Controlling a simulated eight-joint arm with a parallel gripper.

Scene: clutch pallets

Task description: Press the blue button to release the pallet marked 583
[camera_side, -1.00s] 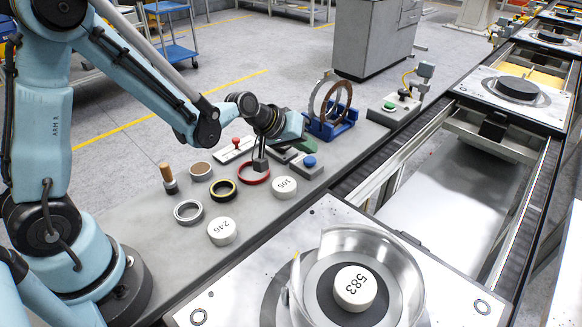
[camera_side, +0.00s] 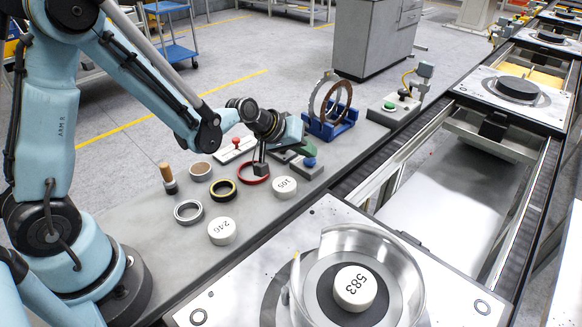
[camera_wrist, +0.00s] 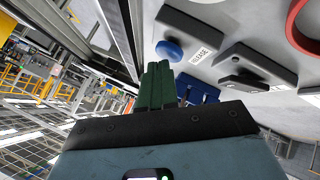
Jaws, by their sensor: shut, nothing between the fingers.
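The blue button (camera_side: 310,162) sits on a grey box (camera_side: 303,174) on the bench. It also shows in the wrist view (camera_wrist: 169,50), beside a RELEASE label (camera_wrist: 202,57). My gripper (camera_side: 311,152) points its green fingers down at the button, just above it in the side view. In the wrist view the fingers (camera_wrist: 158,66) are together and empty, with their tips close beside the button; I cannot tell whether they touch it. The white disc marked 583 (camera_side: 355,288) sits on a dark round seat inside a clear ring, on the pallet (camera_side: 235,285) at the front.
White discs marked 246 (camera_side: 222,231) and 105 (camera_side: 284,187), several rings and a wooden-handled tool (camera_side: 168,178) lie on the bench. A blue rack (camera_side: 330,128) and a green-button box (camera_side: 395,107) stand behind the blue button. The conveyor bay (camera_side: 450,200) is empty.

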